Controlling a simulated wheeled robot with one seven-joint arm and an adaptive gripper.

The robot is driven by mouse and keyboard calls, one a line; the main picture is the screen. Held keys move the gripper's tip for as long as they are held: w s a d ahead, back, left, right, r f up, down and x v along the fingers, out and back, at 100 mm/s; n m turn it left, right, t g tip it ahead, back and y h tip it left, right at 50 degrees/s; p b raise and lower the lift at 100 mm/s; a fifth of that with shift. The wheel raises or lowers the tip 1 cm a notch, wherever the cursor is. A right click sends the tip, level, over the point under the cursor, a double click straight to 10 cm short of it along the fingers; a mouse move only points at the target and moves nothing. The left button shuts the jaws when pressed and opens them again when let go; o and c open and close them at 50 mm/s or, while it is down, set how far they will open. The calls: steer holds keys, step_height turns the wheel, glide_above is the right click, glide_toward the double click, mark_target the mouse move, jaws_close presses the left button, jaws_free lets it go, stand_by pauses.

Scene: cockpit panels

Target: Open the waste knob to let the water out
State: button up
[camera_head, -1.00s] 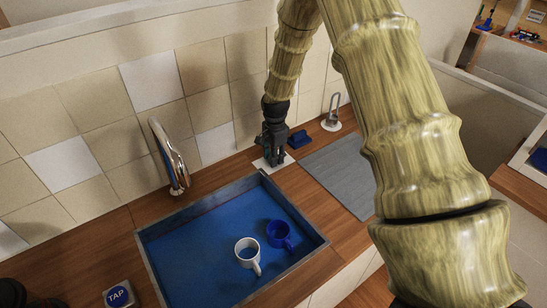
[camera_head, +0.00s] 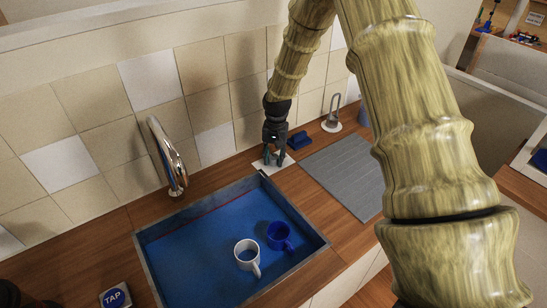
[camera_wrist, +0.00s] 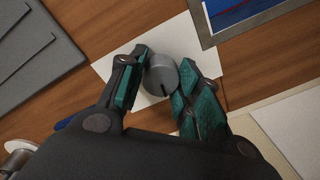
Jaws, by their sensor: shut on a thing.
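The waste knob (camera_wrist: 162,76), a grey round knob with a dark slot mark, sits on a white plate (camera_wrist: 115,64) in the wrist view. My gripper (camera_wrist: 160,84) is shut on it, with green-padded fingers at either side. In the head view my gripper (camera_head: 273,157) is over the white plate (camera_head: 262,168) behind the sink's back right corner and hides the knob. The sink (camera_head: 327,240) holds blue water (camera_head: 200,260), with a red line along its inner back wall. A white mug (camera_head: 245,254) and a blue mug (camera_head: 278,235) are in it.
A chrome faucet (camera_head: 170,160) stands behind the sink. A blue TAP button (camera_head: 114,298) is at front left.

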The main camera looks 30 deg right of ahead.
mark_target(276, 156)
steer(key=shift+w+d+r+n, duration=0.1)
steer(key=shift+n, duration=0.7)
steer(key=o, duration=1)
steer(key=shift+o, duration=0.2)
step_height(276, 156, up, 12)
steer(key=shift+s+d, duration=0.2)
